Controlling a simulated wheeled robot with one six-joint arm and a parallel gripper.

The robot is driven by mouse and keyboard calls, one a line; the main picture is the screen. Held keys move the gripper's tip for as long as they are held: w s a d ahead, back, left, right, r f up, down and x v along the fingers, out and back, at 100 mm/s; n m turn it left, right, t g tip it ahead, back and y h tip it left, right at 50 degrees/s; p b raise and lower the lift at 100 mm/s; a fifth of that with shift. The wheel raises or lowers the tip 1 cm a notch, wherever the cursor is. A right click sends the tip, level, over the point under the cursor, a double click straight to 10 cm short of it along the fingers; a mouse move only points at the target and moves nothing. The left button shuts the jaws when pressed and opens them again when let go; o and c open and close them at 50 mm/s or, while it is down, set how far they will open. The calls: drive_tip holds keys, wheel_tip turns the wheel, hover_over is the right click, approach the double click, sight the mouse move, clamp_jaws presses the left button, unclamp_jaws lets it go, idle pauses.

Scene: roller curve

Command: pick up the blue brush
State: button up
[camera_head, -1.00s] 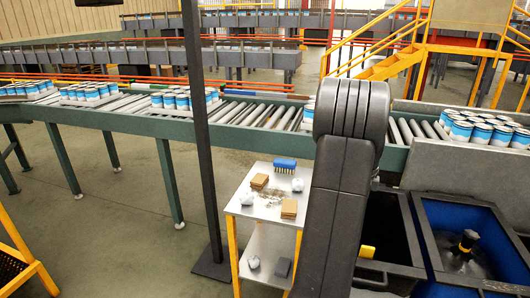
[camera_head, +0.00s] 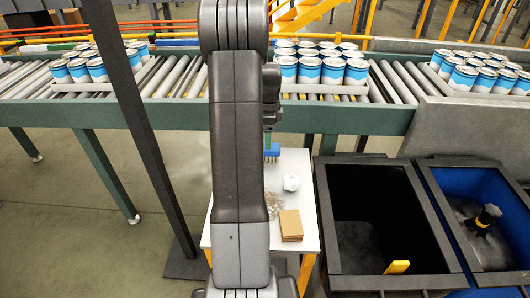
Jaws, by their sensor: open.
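The blue brush (camera_head: 272,152) lies near the back edge of the small white-topped table (camera_head: 303,240). Only its right end shows, because my arm covers the rest. The dark end of my arm with my gripper (camera_head: 269,122) shows partly at the right side of my upright arm. It appears above the brush in the picture, apart from it. My gripper is open, with its fingers mostly hidden, and nothing is seen held in it.
A crumpled white ball (camera_head: 291,182) and a brown block (camera_head: 291,225) lie on the table. A black bin (camera_head: 332,235) and a blue bin (camera_head: 433,195) stand to the right. A dark post (camera_head: 150,160) stands left. The roller conveyor (camera_head: 385,115) with cans runs behind.

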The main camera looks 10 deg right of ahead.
drive_tip(key=shift+w+a+f, duration=0.1)
drive_tip(key=shift+w+f, duration=0.05)
drive_tip(key=shift+f, duration=1.5)
drive_tip(key=shift+f+p, duration=0.6)
drive_tip(key=shift+f, duration=1.7)
drive_tip(key=c, duration=1.1)
wheel_tip(320, 180, up, 10)
drive_tip(key=shift+b, duration=0.55)
drive_tip(key=o, duration=0.4)
drive_tip(key=shift+c, duration=1.3)
drive_tip(key=shift+a, duration=0.1)
